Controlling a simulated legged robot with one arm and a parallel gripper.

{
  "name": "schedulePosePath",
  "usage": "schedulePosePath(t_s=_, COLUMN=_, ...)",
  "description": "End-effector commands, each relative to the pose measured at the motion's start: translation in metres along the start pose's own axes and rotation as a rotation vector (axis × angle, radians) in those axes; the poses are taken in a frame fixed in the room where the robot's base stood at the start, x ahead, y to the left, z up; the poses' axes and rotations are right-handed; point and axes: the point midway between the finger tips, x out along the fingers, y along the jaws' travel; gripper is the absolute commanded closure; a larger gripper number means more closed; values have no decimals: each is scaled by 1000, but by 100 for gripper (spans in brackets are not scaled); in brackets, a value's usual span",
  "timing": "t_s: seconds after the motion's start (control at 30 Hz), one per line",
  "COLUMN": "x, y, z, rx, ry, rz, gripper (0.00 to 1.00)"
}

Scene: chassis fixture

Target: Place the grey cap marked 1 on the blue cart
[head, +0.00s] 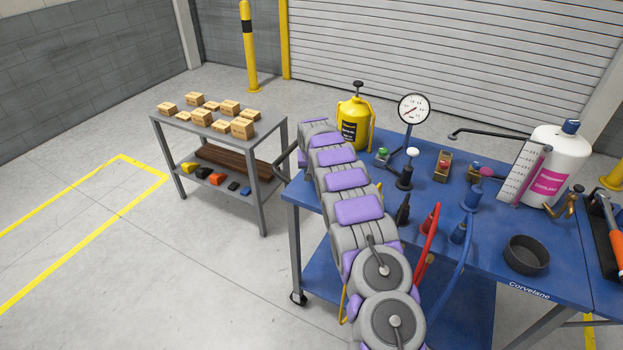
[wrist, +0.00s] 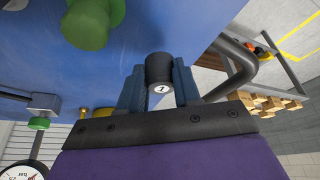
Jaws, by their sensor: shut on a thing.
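The grey cap marked 1 (wrist: 160,71) is between the two blue-grey fingers of my gripper (wrist: 159,84) in the wrist view. The gripper is shut on it, and the "1" on its white disc faces the camera. The blue cart (wrist: 190,22) fills the area behind the cap, near the cart's edge and its dark handle. Whether the cap touches the cart top cannot be told. In the head view the blue cart (head: 470,224) stands at the right. My arm reaches over its left side and hides the gripper and cap there.
A green knob (wrist: 92,22) is close to the gripper. A yellow canister (head: 355,125), a pressure gauge (head: 413,109), valves, a black bowl (head: 526,254) and a coolant bottle (head: 560,158) stand on the cart. A grey side table (head: 265,135) with boxes stands to the left.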

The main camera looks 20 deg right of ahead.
Motion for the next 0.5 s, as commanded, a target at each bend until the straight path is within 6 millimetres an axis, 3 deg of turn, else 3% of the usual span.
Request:
schedulePosePath(t_s=0.3, x=32, y=0, z=13, rx=0, ry=-2, rz=0, gripper=100)
schedulePosePath(t_s=0.5, x=32, y=-1, z=13, rx=0, ry=0, rz=-1, gripper=100)
